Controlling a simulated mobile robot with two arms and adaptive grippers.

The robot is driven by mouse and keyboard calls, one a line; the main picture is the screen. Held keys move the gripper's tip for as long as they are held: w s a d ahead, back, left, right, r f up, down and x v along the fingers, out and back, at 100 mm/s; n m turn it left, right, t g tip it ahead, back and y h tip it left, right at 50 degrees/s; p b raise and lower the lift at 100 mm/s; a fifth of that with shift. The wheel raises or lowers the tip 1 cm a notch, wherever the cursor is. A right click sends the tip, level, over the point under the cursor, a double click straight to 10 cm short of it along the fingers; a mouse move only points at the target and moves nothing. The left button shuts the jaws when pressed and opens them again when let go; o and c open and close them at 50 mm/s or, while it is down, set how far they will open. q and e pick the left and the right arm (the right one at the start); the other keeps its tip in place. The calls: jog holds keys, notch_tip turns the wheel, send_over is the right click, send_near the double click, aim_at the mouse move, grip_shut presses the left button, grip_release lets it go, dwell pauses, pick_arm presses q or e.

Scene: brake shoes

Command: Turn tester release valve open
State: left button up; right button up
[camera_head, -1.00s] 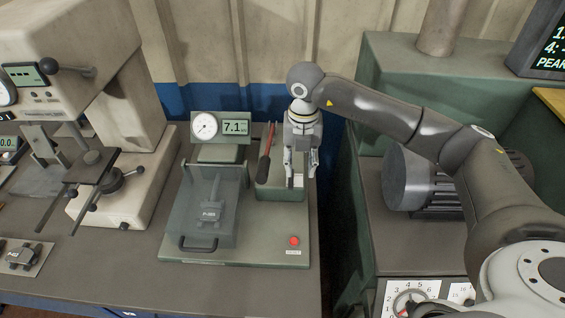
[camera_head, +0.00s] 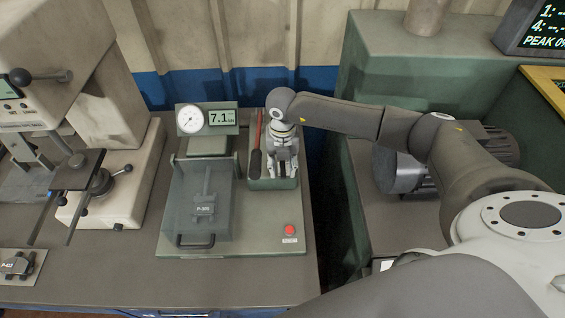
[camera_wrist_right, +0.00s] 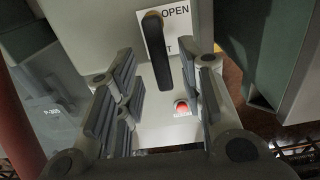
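The tester (camera_head: 268,238) is a green bench unit with a round gauge (camera_head: 191,119) and a display (camera_head: 223,118) reading 7.1. Its release valve lever (camera_wrist_right: 157,60) is a dark handle on a brass-coloured pivot in the right wrist view, over a white placard (camera_wrist_right: 178,30) reading OPEN at the top. The lower word is mostly hidden, with only a final T showing. My right gripper (camera_head: 282,174) is at the tester's back right block. In the right wrist view its fingers (camera_wrist_right: 166,84) are apart on both sides of the lever, with visible gaps. My left gripper is out of view.
A red-and-black pump handle (camera_head: 256,145) stands just left of my right gripper. A clear guard (camera_head: 182,215) covers a part marked P-305. A red button (camera_head: 289,230) is at the front right. A green cabinet (camera_head: 362,95) stands to the right across a gap.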

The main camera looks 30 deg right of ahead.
jog(key=shift+s+f, duration=0.1)
jog(key=shift+f, duration=0.15)
jog(key=shift+c, duration=1)
grip_shut()
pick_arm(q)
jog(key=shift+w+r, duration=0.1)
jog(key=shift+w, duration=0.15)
